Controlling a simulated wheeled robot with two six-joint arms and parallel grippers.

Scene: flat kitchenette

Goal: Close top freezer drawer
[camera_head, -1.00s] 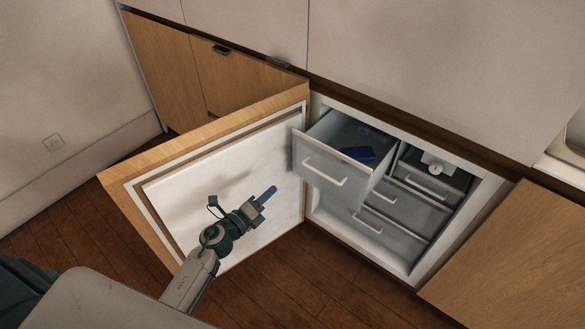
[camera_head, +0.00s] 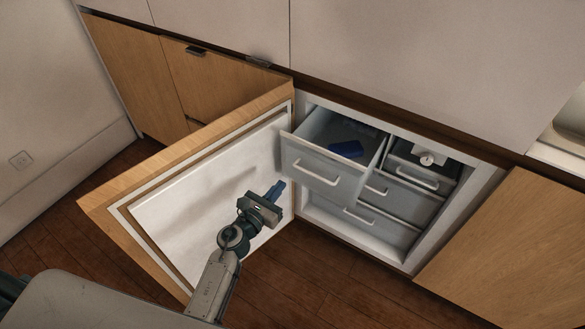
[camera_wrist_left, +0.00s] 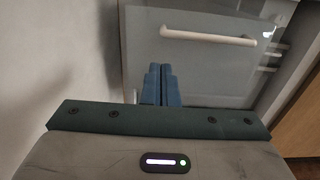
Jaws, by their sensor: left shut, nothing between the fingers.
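The top freezer drawer (camera_head: 318,166) is pulled out at the left of the freezer, with a light bar handle (camera_head: 316,172) on its front. A dark blue item (camera_head: 347,149) lies inside it. My left gripper (camera_head: 276,190) is shut and empty, in front of the open door's inner face and a little left of and below the drawer front. In the left wrist view the blue fingers (camera_wrist_left: 159,84) are together, pointing toward the drawer front (camera_wrist_left: 190,60) below its handle (camera_wrist_left: 208,36). I cannot tell whether they touch it. My right gripper is not in view.
The freezer door (camera_head: 190,200) stands wide open at the left, close beside the drawer and my left arm. Other drawers (camera_head: 400,205) sit inside the freezer, pushed in. A wooden cabinet front (camera_head: 510,250) is at the right. Bare wood floor (camera_head: 320,280) lies in front.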

